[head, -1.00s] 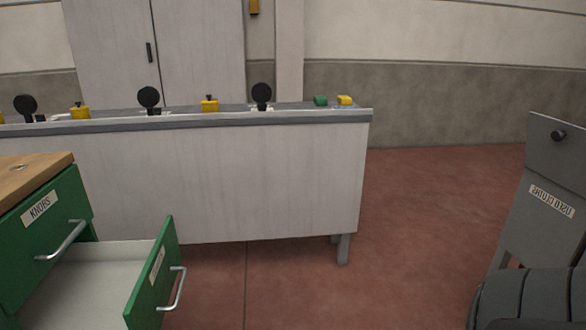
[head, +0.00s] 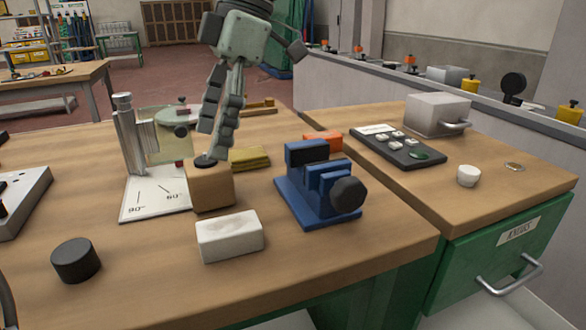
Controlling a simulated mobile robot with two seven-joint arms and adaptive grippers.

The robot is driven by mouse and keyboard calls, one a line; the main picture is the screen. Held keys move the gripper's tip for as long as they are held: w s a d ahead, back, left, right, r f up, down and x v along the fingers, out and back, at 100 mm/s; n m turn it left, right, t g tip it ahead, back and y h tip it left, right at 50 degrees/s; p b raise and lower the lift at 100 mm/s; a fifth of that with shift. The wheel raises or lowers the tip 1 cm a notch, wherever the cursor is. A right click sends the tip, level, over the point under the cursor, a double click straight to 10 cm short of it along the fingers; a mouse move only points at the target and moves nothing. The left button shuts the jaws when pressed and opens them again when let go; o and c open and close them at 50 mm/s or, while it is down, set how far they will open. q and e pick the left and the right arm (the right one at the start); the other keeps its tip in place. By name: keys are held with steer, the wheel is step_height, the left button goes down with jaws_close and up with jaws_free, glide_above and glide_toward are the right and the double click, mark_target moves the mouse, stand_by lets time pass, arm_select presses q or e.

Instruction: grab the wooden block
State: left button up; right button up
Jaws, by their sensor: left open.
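The wooden block (head: 211,189) is a light brown cube with a small black round piece on its top. It stands on the workbench (head: 330,270), at the right edge of a white angle card. My left gripper (head: 214,143) is open and points down just above and behind the block's top. Whether its fingertips touch the black piece cannot be told. My right gripper does not show.
A white block (head: 230,236) lies just in front, and a blue vise (head: 318,188) stands to the right. A metal post fixture (head: 135,135) stands close on the left. A black cylinder (head: 76,260) is at front left. The front right of the bench is clear.

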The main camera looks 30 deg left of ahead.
mark_target(203, 161)
arm_select(q)
steer(key=shift+a+f, duration=0.2)
steer(key=shift+a, duration=0.15)
steer(key=x, duration=0.7)
steer(key=shift+s+f, duration=0.15)
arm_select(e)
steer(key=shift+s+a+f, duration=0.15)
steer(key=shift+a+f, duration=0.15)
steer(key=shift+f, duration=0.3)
arm_select(q)
steer(key=c, duration=1.3)
steer(key=shift+c, duration=0.2)
